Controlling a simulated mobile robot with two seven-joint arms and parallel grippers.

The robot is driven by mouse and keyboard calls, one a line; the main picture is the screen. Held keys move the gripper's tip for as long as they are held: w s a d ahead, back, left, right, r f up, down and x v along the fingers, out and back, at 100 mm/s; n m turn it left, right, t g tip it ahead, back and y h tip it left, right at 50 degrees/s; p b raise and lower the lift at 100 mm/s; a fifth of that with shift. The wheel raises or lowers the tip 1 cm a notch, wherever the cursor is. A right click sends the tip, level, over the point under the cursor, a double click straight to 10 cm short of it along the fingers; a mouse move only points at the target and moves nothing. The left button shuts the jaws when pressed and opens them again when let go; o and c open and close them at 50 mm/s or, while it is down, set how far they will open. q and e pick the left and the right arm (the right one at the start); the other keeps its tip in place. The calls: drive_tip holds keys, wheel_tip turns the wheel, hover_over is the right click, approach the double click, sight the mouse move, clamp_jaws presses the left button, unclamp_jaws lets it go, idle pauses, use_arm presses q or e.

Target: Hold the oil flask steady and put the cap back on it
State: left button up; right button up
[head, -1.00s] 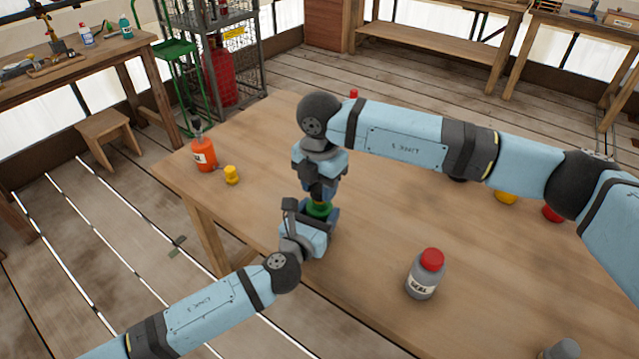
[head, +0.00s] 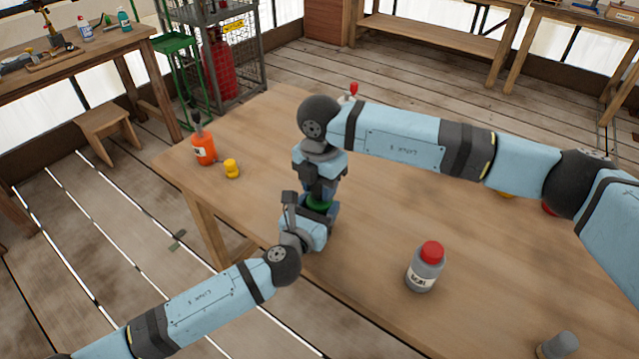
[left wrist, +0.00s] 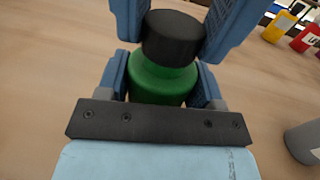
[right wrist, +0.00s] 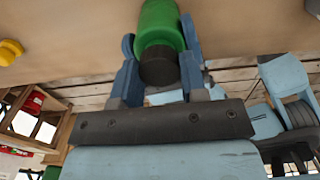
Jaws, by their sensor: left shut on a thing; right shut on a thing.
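The green oil flask (head: 318,206) stands upright near the table's front left edge; it also shows in the left wrist view (left wrist: 160,80) and right wrist view (right wrist: 160,22). My left gripper (head: 316,217) is shut around its body from the front. The black cap (left wrist: 172,40) sits at the flask's top, with no gap visible in the wrist views; it also shows in the right wrist view (right wrist: 159,68). My right gripper (head: 319,192) comes from above and is shut on the cap. In the head view the cap is mostly hidden by it.
An orange bottle (head: 204,149) and a yellow cap-like piece (head: 232,168) stand at the table's left. A grey bottle with a red cap (head: 424,270) stands right of my grippers; a grey cylinder (head: 558,346) is nearer the front. My right arm partly hides things behind it.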

drive_tip(key=shift+f, duration=0.45)
use_arm(q)
clamp_jaws()
use_arm(e)
drive_tip(key=m, duration=0.6)
drive_tip(key=shift+m, duration=0.4)
drive_tip(key=m, duration=0.6)
drive_tip(key=shift+m, duration=0.4)
drive_tip(key=o, duration=0.9)
